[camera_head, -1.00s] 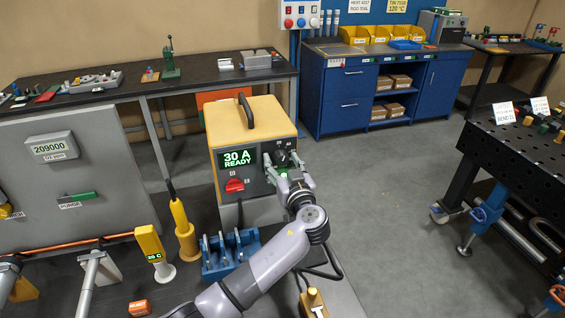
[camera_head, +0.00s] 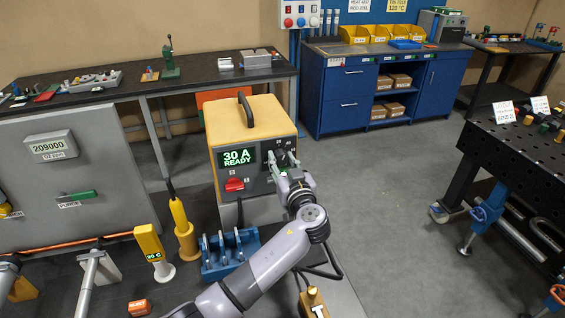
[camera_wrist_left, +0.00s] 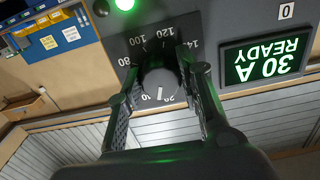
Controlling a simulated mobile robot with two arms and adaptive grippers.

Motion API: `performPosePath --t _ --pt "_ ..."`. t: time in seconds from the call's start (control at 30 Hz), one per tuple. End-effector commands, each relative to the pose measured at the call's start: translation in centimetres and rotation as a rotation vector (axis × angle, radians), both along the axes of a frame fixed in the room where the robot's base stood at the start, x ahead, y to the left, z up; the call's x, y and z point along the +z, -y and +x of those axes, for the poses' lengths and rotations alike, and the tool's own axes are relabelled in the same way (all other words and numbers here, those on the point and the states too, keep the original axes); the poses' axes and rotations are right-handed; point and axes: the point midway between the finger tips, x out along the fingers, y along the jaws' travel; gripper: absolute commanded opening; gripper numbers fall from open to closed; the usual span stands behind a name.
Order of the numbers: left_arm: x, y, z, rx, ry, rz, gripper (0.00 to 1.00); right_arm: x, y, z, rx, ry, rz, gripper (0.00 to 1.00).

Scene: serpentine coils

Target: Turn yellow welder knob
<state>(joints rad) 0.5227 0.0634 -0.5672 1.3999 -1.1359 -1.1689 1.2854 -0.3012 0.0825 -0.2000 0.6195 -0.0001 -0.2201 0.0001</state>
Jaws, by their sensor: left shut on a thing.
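The yellow welder (camera_head: 262,122) stands on the bench with a grey front panel. Its display (camera_head: 239,156) reads 30 A READY. The welder's dark round knob (camera_wrist_left: 160,82) sits on a numbered dial plate in the left wrist view, with a light pointer mark on its face. My left gripper (camera_head: 284,160) is at the panel's right side; in the left wrist view its fingers (camera_wrist_left: 160,65) are closed around the knob, one on each side. In the head view the gripper partly hides the knob.
A red switch (camera_head: 235,185) is on the panel, left of the gripper. A blue rack (camera_head: 229,254) and a yellow handheld meter (camera_head: 150,243) stand in front of the welder. A green lamp (camera_wrist_left: 125,4) glows near the dial. Open floor lies to the right.

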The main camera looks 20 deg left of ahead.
Motion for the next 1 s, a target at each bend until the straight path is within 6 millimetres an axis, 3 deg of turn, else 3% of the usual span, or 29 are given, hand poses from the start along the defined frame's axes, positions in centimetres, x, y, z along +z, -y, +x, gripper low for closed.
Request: performPosePath --t 0.5,1.0 --pt "-0.2 -0.1 -0.1 0.001 -0.194 0.288 0.06 -3.7 -0.5 0.1 -0.002 0.002 0.006 0.0" --pt "0.2 -0.1 -0.1 0.0 -0.459 0.68 0.06 -3.8 -0.4 0.2 -0.002 0.002 0.005 0.0"
